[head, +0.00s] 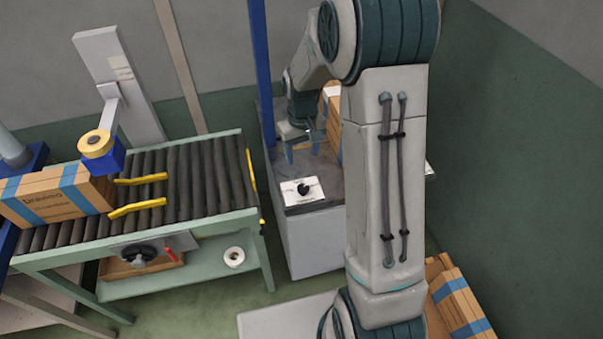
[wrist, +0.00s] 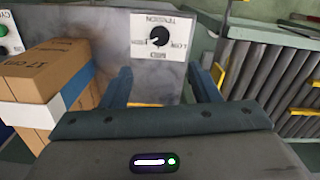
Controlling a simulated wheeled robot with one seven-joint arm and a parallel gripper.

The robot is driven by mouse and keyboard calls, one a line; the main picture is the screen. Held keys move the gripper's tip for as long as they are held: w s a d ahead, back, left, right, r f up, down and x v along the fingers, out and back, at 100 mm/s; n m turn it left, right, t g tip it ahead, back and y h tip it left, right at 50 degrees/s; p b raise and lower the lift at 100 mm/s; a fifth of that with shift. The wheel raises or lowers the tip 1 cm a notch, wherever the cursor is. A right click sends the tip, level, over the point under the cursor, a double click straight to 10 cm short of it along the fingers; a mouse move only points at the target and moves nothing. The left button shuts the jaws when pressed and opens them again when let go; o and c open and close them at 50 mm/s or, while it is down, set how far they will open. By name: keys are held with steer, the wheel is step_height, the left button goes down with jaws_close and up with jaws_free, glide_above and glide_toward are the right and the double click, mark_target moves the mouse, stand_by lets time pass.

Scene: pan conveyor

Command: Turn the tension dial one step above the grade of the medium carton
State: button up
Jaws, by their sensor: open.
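The tension dial (head: 303,189) is a black knob on a white plate on the grey stand. In the wrist view the dial (wrist: 159,37) shows upside down, with TENSION, LOW and MED lettering legible; its exact setting is too small to tell. My gripper (wrist: 160,88) is open and empty, its fingers apart with the dial beyond and between them. In the head view my gripper (head: 302,150) is behind the plate, not touching the knob. A carton with blue tape (head: 55,193) lies on the conveyor. Another carton (wrist: 35,85) stands beside my gripper. I cannot tell which is medium.
The roller conveyor (head: 190,175) with yellow guides runs left of the grey stand (head: 310,240). A blue post (head: 262,70) rises by the stand. More cartons (head: 457,305) lie at the lower right. A green button (wrist: 3,30) is at the wrist view's left edge.

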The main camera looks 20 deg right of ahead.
mark_target(303, 187)
steer(key=f, duration=0.4)
steer(key=f+p, duration=0.1)
steer(key=f, duration=0.4)
steer(key=f+p, duration=0.1)
steer(key=f, duration=0.3)
steer(key=shift+s+f, duration=0.3)
steer(key=shift+f, duration=0.05)
steer(key=c, duration=1)
